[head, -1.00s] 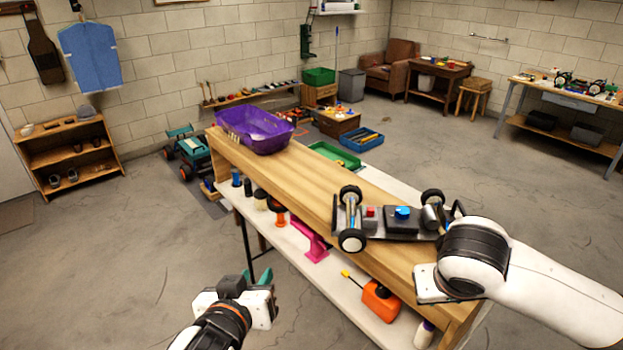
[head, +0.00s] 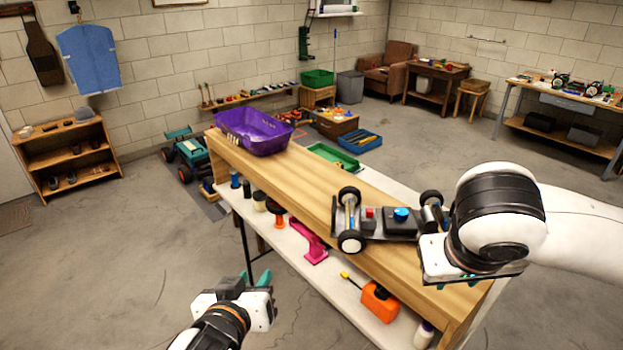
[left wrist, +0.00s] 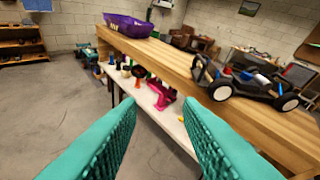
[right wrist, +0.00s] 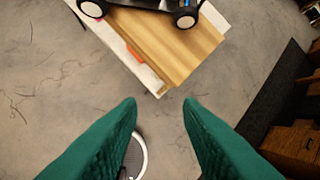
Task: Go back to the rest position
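My left gripper (head: 256,283) is over the floor in front of the bench, apart from it. In the left wrist view its two teal fingers (left wrist: 160,120) are spread with nothing between them. In the right wrist view the right gripper's green fingers (right wrist: 160,105) are apart and empty, pointing past the bench end. The RC car chassis (head: 388,222) with black wheels stands on the wooden bench top (head: 300,185), partly behind my right wrist.
A purple bin (head: 253,132) stands at the bench's far end. The lower white shelf (head: 290,245) holds an orange bottle (head: 380,300), a pink part (head: 312,242) and several small items. A teal buggy (head: 185,150) is on the floor beyond. The floor at front left is clear.

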